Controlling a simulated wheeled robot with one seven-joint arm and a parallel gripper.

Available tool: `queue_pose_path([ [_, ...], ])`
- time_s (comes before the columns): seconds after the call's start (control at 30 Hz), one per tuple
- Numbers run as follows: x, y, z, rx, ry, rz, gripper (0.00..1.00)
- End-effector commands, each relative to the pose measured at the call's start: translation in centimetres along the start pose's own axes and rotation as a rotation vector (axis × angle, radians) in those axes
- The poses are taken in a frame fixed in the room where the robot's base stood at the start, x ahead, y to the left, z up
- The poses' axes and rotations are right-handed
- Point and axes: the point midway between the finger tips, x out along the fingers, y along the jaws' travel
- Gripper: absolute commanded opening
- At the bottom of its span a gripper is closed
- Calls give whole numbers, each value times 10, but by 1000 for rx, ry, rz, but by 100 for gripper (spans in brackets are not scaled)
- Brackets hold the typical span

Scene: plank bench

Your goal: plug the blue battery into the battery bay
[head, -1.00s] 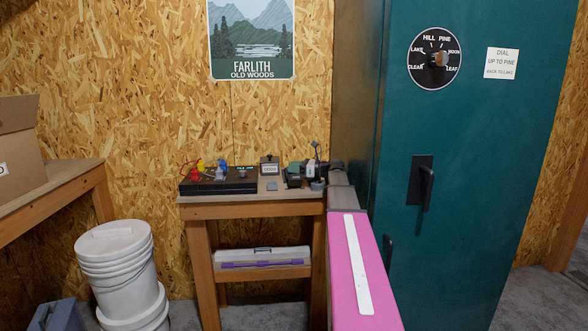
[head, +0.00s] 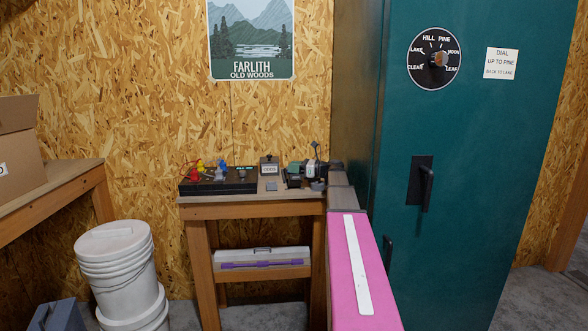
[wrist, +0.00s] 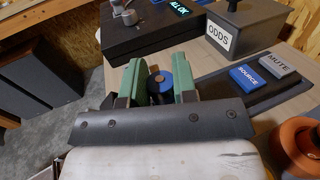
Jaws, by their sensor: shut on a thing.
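My gripper (wrist: 162,84) is shut on the blue battery (wrist: 160,80), a round blue thing with a dark middle, seen between the two green fingers in the wrist view. The fingers hide its sides and I cannot see its lower end. In the head view my gripper (head: 293,180) is small, over the right part of the bench. A black panel box (head: 217,187) with red, yellow and blue parts lies to its left. It also shows in the wrist view (wrist: 150,38) with a lit ALL OK display. I cannot make out the battery bay.
A grey ODDS box (wrist: 236,28) stands beyond my gripper. A blue SOURCE block (wrist: 257,77) and a grey MUTE block (wrist: 286,63) lie in a dark tray to the right. An orange round thing (wrist: 298,140) is near at right. A green cabinet (head: 460,200) bounds the bench's right.

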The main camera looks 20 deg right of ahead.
Motion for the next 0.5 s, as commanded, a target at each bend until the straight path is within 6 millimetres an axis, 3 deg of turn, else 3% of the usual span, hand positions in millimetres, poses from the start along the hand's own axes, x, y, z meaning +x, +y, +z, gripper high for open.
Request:
queue_pose_path([
  [0.5, 0, 0, -9, 0, 0, 0, 4],
])
